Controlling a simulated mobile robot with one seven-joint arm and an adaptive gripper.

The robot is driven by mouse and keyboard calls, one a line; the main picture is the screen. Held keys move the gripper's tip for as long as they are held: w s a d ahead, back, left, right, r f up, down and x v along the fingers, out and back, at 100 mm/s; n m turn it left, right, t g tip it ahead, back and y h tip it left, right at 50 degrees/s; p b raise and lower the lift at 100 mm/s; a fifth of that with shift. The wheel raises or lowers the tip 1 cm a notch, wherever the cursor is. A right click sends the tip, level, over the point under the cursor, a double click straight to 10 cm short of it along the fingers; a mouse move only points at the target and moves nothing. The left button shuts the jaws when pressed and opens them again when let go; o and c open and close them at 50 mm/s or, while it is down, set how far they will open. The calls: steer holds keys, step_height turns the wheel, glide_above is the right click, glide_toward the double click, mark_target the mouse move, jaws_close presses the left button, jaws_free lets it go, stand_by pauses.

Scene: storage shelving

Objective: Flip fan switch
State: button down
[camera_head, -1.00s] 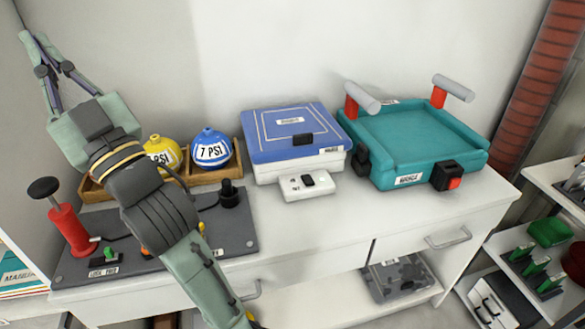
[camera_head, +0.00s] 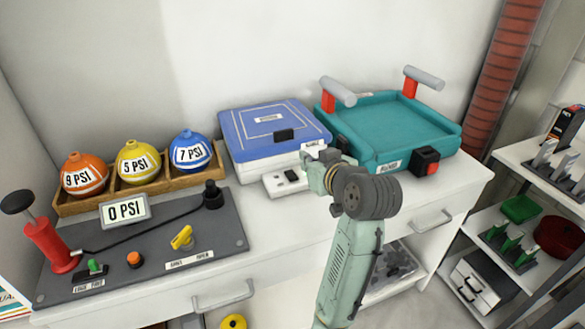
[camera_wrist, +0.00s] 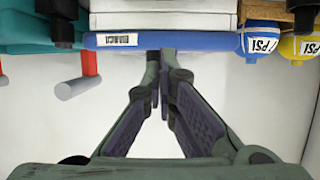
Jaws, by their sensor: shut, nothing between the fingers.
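No label reading "fan" is legible. A small white switch box (camera_head: 288,182) with a black rocker (camera_head: 291,176) sits before the blue-lidded white case (camera_head: 274,131). A black switch with a red face (camera_head: 427,162) is on the front right of the teal tray unit (camera_head: 446,139). My gripper (camera_head: 318,160) is beside the case's front right corner, just right of the white switch box. In the wrist view my gripper (camera_wrist: 158,60) is shut and empty, its tips near the blue lid's edge (camera_wrist: 205,41). I cannot tell whether they touch it.
A grey panel (camera_head: 130,241) with a red pump (camera_head: 48,245), a 0 PSI sign (camera_head: 125,210) and a yellow knob (camera_head: 182,238) is at left. Orange, yellow and blue balls stand in a wooden rack (camera_head: 70,207). Shelves (camera_head: 515,155) are at right.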

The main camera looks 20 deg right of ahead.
steer(key=p, duration=0.1)
glide_above(291, 176)
steer(key=s, duration=0.2)
steer(key=f, duration=0.1)
steer(key=d+f, duration=0.1)
steer(key=shift+w+f, duration=0.2)
steer(key=shift+f, duration=0.15)
step_height(291, 176, down, 3)
steer(key=shift+f+p, duration=0.15)
steer(key=shift+p, duration=0.35)
steer(key=shift+s+f, duration=0.1)
steer(key=shift+f, duration=0.35)
